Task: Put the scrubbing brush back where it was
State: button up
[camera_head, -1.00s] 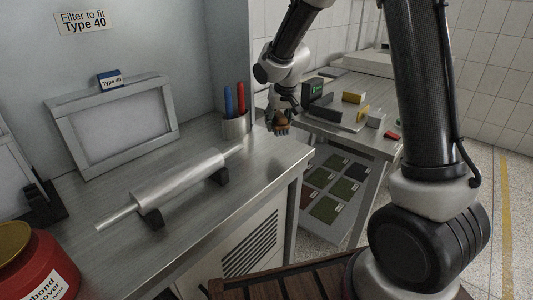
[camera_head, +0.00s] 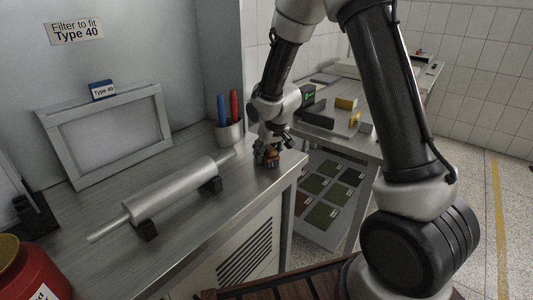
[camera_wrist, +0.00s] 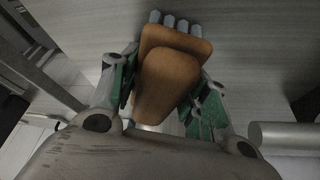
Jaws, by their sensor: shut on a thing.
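The scrubbing brush (camera_head: 269,158) has a brown wooden body with grey bristle tufts. My gripper (camera_head: 268,150) is shut on it at the right end of the metal bench top (camera_head: 190,222), near the pen cup. In the wrist view the brush (camera_wrist: 168,80) sits between the green-padded fingers of my gripper (camera_wrist: 164,90), with its tufts at the top over the grey surface. The brush is very low, at or just above the bench; I cannot tell whether it touches.
A metal roller (camera_head: 170,190) rests on black supports left of the brush. A cup (camera_head: 229,134) with blue and red pens stands behind. A framed screen (camera_head: 105,135) leans at the wall. A red tub (camera_head: 30,275) is at front left. Another table (camera_head: 335,137) with blocks stands right.

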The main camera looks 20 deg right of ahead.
jog(key=shift+f, duration=0.35)
jog(key=o, duration=1)
jog(key=shift+c, duration=0.2)
jog(key=shift+r, duration=0.25)
jog(key=v, duration=1.2)
jog(key=s+d+r+m, duration=0.1)
jog(key=s+d+r, duration=0.75)
jog(key=s, duration=0.35)
jog(key=s+d+r+m, duration=0.1)
jog(key=s+d+r, duration=0.1)
jog(key=s, duration=0.6)
jog(key=s+d+r+h, duration=0.1)
jog(key=s+d, duration=0.2)
jog(key=s, duration=0.6)
jog(key=shift+s+r+m, duration=0.15)
jog(key=shift+r+m, duration=0.25)
